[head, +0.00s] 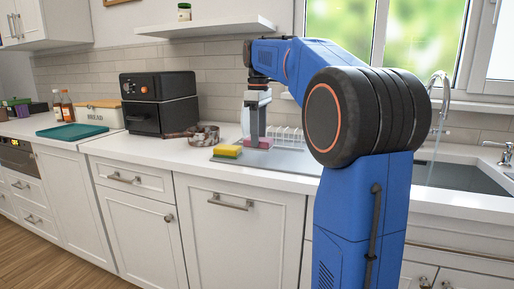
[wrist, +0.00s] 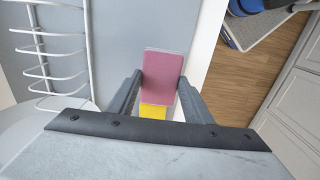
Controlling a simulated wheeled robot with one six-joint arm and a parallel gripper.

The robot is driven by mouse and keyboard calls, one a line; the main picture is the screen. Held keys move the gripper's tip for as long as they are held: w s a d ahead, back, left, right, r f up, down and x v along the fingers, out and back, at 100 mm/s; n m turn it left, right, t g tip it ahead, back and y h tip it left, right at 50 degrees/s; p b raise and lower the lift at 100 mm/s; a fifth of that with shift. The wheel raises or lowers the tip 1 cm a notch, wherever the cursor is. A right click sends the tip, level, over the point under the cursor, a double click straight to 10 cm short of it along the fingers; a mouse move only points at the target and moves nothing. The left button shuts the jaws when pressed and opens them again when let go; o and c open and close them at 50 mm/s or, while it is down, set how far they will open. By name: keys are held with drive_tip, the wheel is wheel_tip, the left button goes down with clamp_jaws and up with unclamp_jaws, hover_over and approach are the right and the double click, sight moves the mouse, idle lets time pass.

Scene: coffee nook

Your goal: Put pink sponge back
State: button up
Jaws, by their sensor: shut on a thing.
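The pink sponge (wrist: 162,78) is between the two fingers of my gripper (wrist: 161,88) in the wrist view, and the gripper is shut on it. In the head view my gripper (head: 253,139) points down over the grey mat (head: 275,160), and a little of the pink sponge (head: 245,141) shows at its fingers. I cannot tell whether the sponge touches the mat. A yellow sponge (head: 227,151) lies to the left on the mat's edge; in the wrist view it (wrist: 155,111) shows partly hidden just below the pink sponge.
A white wire dish rack (head: 287,137) stands behind the gripper on the counter. To the left are a coiled brown item (head: 204,135), a black oven (head: 158,103), a bread box (head: 95,113) and a teal tray (head: 72,132). The sink (head: 455,174) is at right.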

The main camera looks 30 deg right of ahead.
sight(260, 139)
drive_tip(key=shift+d+f, duration=0.1)
drive_tip(key=shift+f, duration=1.95)
drive_tip(key=o, duration=1)
drive_tip(key=shift+f, duration=0.1)
wheel_tip(260, 139, up, 12)
drive_tip(key=shift+s+r, duration=0.1)
